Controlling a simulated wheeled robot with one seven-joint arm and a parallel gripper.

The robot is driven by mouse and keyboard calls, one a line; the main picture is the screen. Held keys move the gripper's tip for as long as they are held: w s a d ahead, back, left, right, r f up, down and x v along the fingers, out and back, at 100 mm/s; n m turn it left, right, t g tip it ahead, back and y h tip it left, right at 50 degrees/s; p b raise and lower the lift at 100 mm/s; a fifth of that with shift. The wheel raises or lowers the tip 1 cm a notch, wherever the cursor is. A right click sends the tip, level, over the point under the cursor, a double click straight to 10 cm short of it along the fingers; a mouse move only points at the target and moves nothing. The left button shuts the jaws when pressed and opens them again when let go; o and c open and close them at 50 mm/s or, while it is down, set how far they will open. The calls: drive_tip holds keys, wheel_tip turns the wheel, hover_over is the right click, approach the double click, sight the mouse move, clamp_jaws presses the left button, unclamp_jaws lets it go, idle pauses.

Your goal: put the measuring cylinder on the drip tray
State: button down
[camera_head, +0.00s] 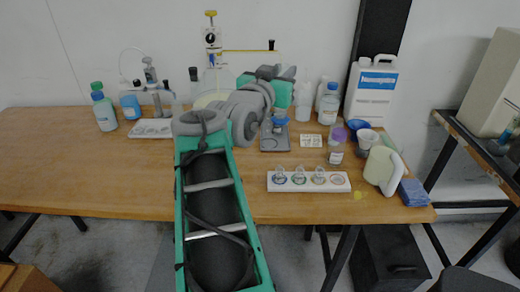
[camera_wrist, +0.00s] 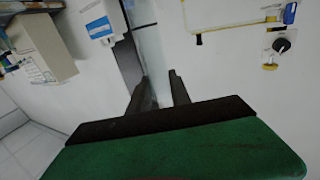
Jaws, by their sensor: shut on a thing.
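My gripper (camera_wrist: 160,88) is shut on a clear, pale tube, the measuring cylinder (camera_wrist: 147,45), in the wrist view. The cylinder runs out of the top of that view, so its end is hidden there. In the head view my gripper (camera_head: 281,88) is above a flat grey tray (camera_head: 270,146), which looks like the drip tray. A blue piece (camera_head: 280,124) that looks like the cylinder's base shows below my gripper, over the tray. I cannot tell whether it touches the tray. My arm and gripper hide most of the cylinder.
A white rack with several small vessels (camera_head: 310,187) lies in front right of the tray. A small white block (camera_head: 311,141) and a purple-topped jar (camera_head: 336,152) stand right. Bottles (camera_head: 328,104) and a white canister (camera_head: 371,92) stand behind. The left front table is clear.

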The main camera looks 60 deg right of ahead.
drive_tip(key=b, duration=0.4)
hover_over(277, 116)
drive_tip(key=d, duration=0.1)
drive_tip(key=f, duration=0.5)
drive_tip(key=shift+w, duration=0.2)
drive_tip(key=w+d+f, duration=0.7)
drive_tip(key=d+f, duration=0.4)
drive_tip(key=f, duration=0.2)
drive_tip(key=shift+w+d, duration=0.3)
drive_tip(key=shift+w, duration=0.1)
drive_tip(key=c, duration=1.2)
unclamp_jaws()
drive_tip(key=shift+p, duration=0.35)
drive_tip(key=a, duration=0.8)
drive_tip(key=s+a+b, duration=0.1)
drive_tip(key=a, duration=0.3)
drive_tip(key=shift+r, duration=0.1)
